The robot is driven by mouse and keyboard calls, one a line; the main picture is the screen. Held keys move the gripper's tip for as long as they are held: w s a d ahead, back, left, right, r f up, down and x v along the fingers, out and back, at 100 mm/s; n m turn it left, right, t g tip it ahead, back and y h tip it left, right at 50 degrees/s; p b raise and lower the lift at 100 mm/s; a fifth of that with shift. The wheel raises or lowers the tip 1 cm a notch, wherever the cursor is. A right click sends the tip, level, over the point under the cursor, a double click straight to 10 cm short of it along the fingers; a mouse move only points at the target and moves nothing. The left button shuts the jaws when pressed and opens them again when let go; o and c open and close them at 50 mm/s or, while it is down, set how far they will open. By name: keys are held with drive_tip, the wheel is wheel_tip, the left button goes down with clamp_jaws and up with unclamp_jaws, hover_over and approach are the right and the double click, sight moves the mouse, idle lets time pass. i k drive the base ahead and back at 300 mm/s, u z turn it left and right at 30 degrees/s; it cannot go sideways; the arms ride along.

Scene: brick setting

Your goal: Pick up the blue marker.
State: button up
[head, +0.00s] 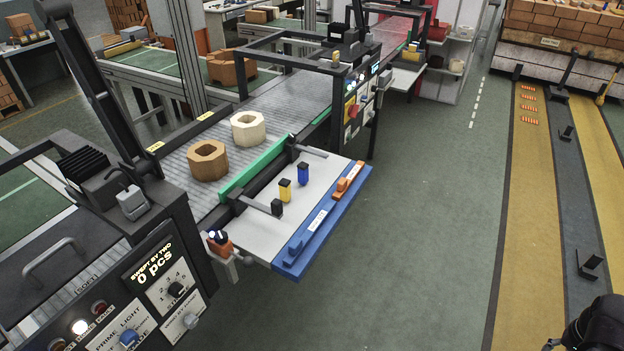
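The blue marker (303,173) looks like a short blue block with a dark top. It stands upright on a white shelf (322,182) beside the conveyor. A similar yellow piece (285,190) stands just to its front left, apart from it. A black rounded part in the bottom right corner (598,326) seems to be the end of my arm, cut off by the picture edge. It is far from the blue marker, across open floor. My fingertips cannot be made out, and I see nothing held.
The shelf has a blue front rail (318,226) with an orange block (348,180) on it. Dark brackets reach over the shelf from a green rail (251,170). Two hollow blocks, brown (208,161) and cream (248,128), sit on the conveyor. The green floor right of the shelf is clear.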

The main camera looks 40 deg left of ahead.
sight(302, 168)
drive_tip(key=z, duration=0.1)
drive_tip(key=k, duration=1.6)
drive_tip(key=u, duration=1.4)
drive_tip(key=i, duration=0.95)
drive_tip(key=z, duration=0.1)
